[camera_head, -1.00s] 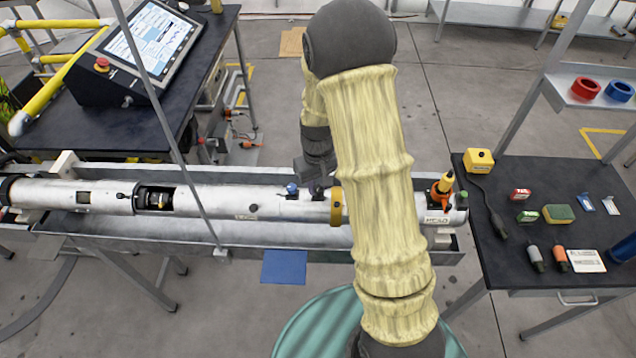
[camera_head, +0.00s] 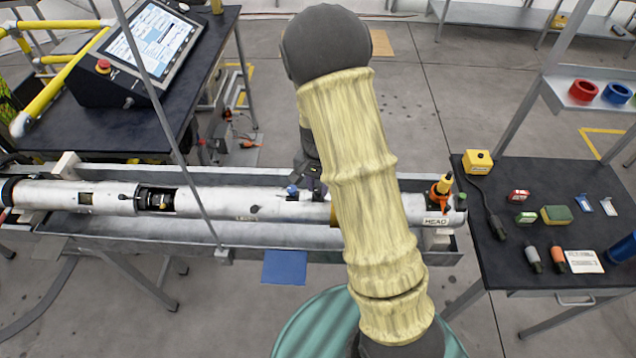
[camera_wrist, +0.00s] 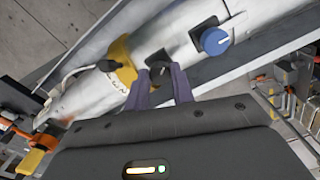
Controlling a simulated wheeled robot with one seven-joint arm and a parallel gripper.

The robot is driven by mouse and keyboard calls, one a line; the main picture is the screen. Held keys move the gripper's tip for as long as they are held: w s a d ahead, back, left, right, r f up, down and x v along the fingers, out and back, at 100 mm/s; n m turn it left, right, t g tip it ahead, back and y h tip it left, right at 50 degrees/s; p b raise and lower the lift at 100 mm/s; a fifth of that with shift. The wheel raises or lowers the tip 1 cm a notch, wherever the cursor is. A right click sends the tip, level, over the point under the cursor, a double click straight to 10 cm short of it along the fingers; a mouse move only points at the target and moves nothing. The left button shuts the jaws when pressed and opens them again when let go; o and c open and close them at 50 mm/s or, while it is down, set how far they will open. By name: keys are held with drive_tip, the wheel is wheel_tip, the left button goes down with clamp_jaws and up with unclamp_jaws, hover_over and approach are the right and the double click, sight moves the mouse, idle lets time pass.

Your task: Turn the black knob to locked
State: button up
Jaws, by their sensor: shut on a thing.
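The black knob (camera_wrist: 157,65) sits on a dark plate on the long white tube (camera_head: 220,200). My gripper (camera_wrist: 160,78) is shut on it, with one purple-grey finger on each side in the wrist view. The fingers hide part of the knob, and its locked mark cannot be read. In the head view my gripper (camera_head: 310,182) is at the tube's top, and the black knob cannot be made out there.
A blue knob (camera_wrist: 215,40) is close beside the black one; it also shows in the head view (camera_head: 292,190). A yellow ring (camera_wrist: 122,60) circles the tube on the other side. The tube lies in a grey trough (camera_head: 130,228). A thin upright pole (camera_head: 170,130) stands in front.

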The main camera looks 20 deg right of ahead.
sight(317, 189)
drive_tip(key=m+p, duration=0.1)
drive_tip(key=m, duration=0.2)
drive_tip(key=shift+r+m, duration=0.15)
drive_tip(key=shift+m, duration=0.15)
drive_tip(key=shift+w+m+p, duration=0.1)
drive_tip(key=shift+m+p, duration=0.65)
drive_tip(key=shift+m, duration=1.05)
drive_tip(key=o, duration=1)
wheel_tip(317, 189, up, 17)
drive_tip(key=b, duration=0.2)
drive_tip(key=shift+a+r, duration=0.1)
